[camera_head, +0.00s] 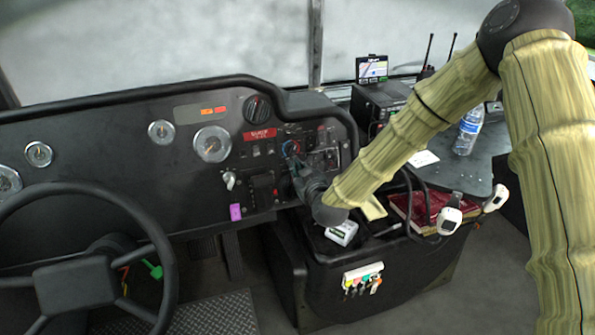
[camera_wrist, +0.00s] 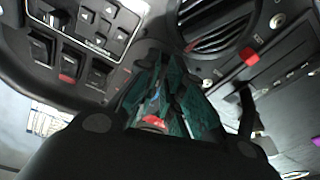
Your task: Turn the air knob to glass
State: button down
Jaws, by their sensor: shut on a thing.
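The air knob (camera_head: 290,147), with blue and red marks around it, is on the dark dashboard right of the round gauges. My gripper (camera_head: 293,163) reaches it from the lower right and is shut on it, partly covering it in the head view. In the wrist view my gripper's dark teal fingers (camera_wrist: 160,92) point at the panel. A red and pale blue patch of the knob area (camera_wrist: 154,121) shows between them. Most of the knob is hidden there, so I cannot read its pointer or the glass mark.
A round black air vent (camera_head: 257,108) is above left of the knob. Rocker switches (camera_head: 325,150) are close on its right. The steering wheel (camera_head: 85,275) is at lower left. A water bottle (camera_head: 468,130) and a red book (camera_head: 432,207) are on the right console.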

jog(key=m+h, duration=0.1)
jog(key=m, duration=0.5)
jog(key=shift+f+m, duration=0.1)
jog(key=shift+m, duration=0.3)
jog(key=shift+a+m+h, duration=0.1)
jog(key=shift+m+h, duration=0.2)
jog(key=c, duration=1.8)
grip_release()
jog(key=v, duration=1.2)
jog(key=shift+s+f, duration=0.1)
jog(key=shift+f, duration=0.15)
